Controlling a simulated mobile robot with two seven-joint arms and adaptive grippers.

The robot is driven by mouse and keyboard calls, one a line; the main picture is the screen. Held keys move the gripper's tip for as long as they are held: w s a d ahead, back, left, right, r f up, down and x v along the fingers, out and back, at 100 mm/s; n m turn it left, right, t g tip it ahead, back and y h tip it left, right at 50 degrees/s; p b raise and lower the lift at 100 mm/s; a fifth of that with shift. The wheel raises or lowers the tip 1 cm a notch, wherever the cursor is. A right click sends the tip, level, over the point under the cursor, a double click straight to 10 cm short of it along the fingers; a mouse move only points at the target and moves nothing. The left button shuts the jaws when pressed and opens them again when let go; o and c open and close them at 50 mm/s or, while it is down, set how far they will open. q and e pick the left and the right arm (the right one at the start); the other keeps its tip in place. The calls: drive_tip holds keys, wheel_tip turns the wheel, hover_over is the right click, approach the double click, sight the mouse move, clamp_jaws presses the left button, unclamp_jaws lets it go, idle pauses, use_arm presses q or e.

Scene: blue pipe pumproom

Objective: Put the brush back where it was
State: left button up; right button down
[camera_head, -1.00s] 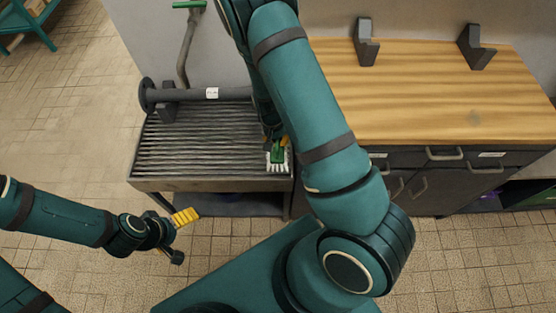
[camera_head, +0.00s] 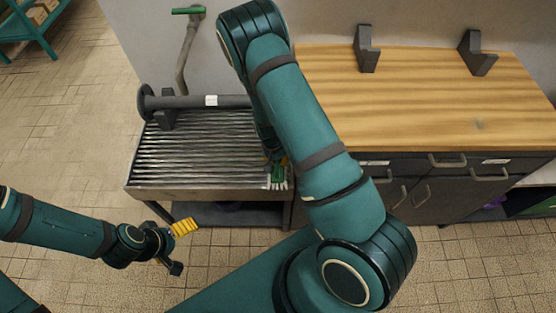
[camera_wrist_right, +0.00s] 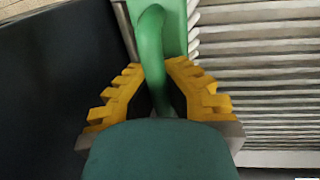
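The green brush with white bristles (camera_head: 278,178) is at the front right corner of the ribbed metal drain tray (camera_head: 195,192). My right gripper (camera_head: 279,164) reaches down to it, partly hidden behind my right arm. In the right wrist view the brush's green handle (camera_wrist_right: 152,50) runs between the yellow fingers of my right gripper (camera_wrist_right: 158,80), which close in on it from both sides. Whether the bristles touch the tray I cannot tell. My left gripper (camera_head: 181,248) is open and empty, in front of the tray and over the floor.
A dark flanged pipe (camera_head: 185,102) lies across the tray's back. A wall pipe with a green handle (camera_head: 187,11) rises behind it. The wooden worktop (camera_head: 420,95) on the right carries two dark brackets (camera_head: 367,50) (camera_head: 477,55) and is otherwise clear. Dark drawers (camera_head: 400,172) lie below it.

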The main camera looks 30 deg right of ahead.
drive_tip(key=shift+f+b, duration=0.35)
drive_tip(key=shift+f, duration=0.2)
drive_tip(key=c, duration=1.1)
unclamp_jaws()
drive_tip(key=shift+c, duration=0.2)
drive_tip(key=shift+r, duration=0.2)
drive_tip(key=shift+r+p, duration=0.25)
drive_tip(key=shift+p, duration=0.1)
wheel_tip(320, 180, up, 12)
drive_tip(key=a+p, duration=0.1)
drive_tip(key=p, duration=0.2)
drive_tip(key=s+a+f+n+t+y, duration=0.1)
drive_tip(key=s+a+n+y, duration=0.1)
drive_tip(key=s+a, duration=0.3)
drive_tip(key=s+a+f+n+t+y, duration=0.1)
drive_tip(key=s+a, duration=0.4)
drive_tip(key=a, duration=0.6)
drive_tip(key=shift+s+a+n+y, duration=0.3)
drive_tip(key=shift+n+y, duration=0.6)
drive_tip(key=shift+y, duration=0.3)
